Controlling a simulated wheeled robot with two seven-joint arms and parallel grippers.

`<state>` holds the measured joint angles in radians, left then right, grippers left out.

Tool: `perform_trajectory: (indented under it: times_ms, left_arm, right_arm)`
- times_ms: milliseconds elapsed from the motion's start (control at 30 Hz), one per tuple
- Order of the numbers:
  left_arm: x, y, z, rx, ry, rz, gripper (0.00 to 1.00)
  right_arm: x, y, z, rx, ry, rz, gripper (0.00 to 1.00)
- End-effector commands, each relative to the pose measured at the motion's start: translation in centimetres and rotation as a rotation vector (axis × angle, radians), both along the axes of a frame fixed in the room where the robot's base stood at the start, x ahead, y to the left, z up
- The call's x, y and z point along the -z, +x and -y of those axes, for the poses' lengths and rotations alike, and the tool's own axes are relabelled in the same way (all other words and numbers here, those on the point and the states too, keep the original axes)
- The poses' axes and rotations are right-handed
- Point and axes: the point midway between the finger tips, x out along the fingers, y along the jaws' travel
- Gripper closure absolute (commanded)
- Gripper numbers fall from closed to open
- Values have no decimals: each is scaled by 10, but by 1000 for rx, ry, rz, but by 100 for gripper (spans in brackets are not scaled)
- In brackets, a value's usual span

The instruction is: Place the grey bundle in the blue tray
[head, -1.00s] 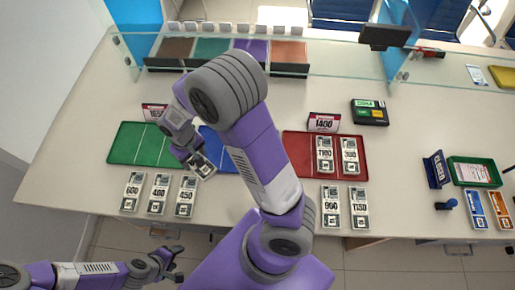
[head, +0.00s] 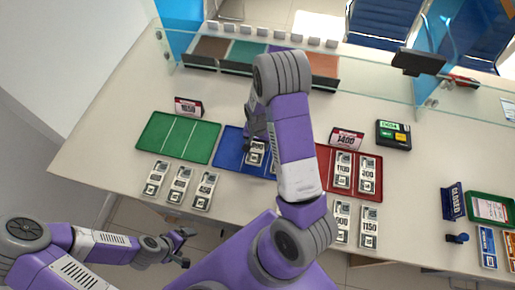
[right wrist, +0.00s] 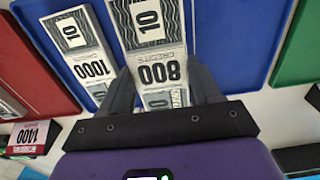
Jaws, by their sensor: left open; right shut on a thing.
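The grey bundle (right wrist: 158,68), marked 800, is pinched between the fingers of my right gripper (right wrist: 162,92). It also shows in the head view (head: 255,155), over the blue tray (head: 228,152). Whether it touches the tray floor I cannot tell. In the right wrist view the blue tray (right wrist: 225,40) lies beneath it, and a second bundle (right wrist: 84,50) marked 1000 lies in the tray beside it. My right arm hides part of the tray in the head view. My left gripper (head: 184,248) is open and empty, off the counter's front edge.
A green tray (head: 160,135) is empty on the left. A red tray (head: 323,180) on the right holds two bundles. Several loose bundles (head: 180,186) lie along the counter front. Price signs (head: 346,138) and a glass screen (head: 380,100) stand behind.

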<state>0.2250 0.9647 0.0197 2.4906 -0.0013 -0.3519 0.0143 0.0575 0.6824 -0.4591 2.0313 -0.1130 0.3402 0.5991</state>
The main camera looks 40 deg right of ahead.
Motion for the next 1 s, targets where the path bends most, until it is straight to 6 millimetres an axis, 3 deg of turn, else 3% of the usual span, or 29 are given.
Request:
perform_trajectory:
  times_ms: [233, 633, 667, 700, 800, 1000]
  left_arm:
    - [5, 0, 0, 0, 0, 0, 12]
    - [9, 0, 0, 0, 0, 0, 12]
    - [8, 0, 0, 0, 0, 0, 12]
    - [8, 0, 0, 0, 0, 0, 12]
    - [8, 0, 0, 0, 0, 0, 12]
    - [8, 0, 0, 0, 0, 0, 12]
  right_arm:
    - [33, -1, 0, -1, 1, -3, 74]
    - [39, 0, 0, -2, 1, -1, 74]
    - [39, 0, 0, -2, 1, -1, 34]
    - [38, 0, 0, -2, 1, -1, 28]
    - [38, 0, 0, -2, 1, -1, 12]
    - [38, 0, 0, -2, 1, -1, 12]
